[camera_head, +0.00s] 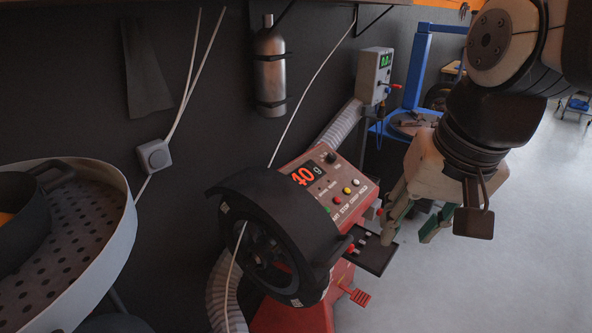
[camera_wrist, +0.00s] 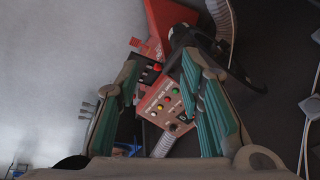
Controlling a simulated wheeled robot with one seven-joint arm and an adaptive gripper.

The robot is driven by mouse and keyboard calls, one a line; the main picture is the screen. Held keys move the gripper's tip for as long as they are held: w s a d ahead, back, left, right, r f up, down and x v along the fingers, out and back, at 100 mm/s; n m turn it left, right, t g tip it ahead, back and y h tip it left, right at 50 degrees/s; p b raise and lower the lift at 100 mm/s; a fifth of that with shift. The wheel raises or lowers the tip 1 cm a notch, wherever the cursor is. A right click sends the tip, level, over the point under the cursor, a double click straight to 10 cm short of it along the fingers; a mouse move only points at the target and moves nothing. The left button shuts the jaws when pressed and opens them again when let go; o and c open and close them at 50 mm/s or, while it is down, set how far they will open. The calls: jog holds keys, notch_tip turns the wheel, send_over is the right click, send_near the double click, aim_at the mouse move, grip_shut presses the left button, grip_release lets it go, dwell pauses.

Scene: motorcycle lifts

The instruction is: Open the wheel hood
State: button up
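The wheel hood (camera_head: 285,200) is a black curved cover arching over the top and right side of a dark spoked wheel (camera_head: 262,250) on a red balancing machine. The machine's red control panel (camera_head: 330,185) has a lit display and coloured buttons; the panel (camera_wrist: 165,103) also shows in the wrist view between my fingers. My gripper (camera_head: 414,222) is open and empty, with green finger pads, to the right of the hood and apart from it. In the wrist view, my gripper's (camera_wrist: 160,80) right finger partly hides black parts of the machine, so the hood's edge is unclear.
A black tray (camera_head: 374,252) juts from the machine's right side. A red pedal (camera_head: 358,296) is low in front. A perforated round drum (camera_head: 75,235) stands at the left. A grey control box (camera_head: 374,75) and blue lift frame (camera_head: 418,70) are behind.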

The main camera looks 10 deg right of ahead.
aim_at(341, 249)
jog(key=w+f+m+g+y+b, duration=0.1)
jog(key=w+f+m+b, duration=0.3)
jog(key=w, duration=0.5)
jog(key=w+f+m+g+b, duration=0.1)
jog(key=w+f+m+b, duration=0.15)
jog(key=w+f, duration=0.5)
jog(key=shift+n, duration=0.25)
jog(key=f+b, duration=0.1)
jog(key=f, duration=0.3)
jog(key=w+a+f+b, duration=0.1)
jog(key=f, duration=0.3)
jog(key=w+a+f+b, duration=0.1)
jog(key=f, duration=0.3)
jog(key=shift+w+f+b, duration=0.25)
jog(key=shift+f+b, duration=0.05)
jog(key=shift+f, duration=0.05)
jog(key=shift+c, duration=0.6)
grip_shut()
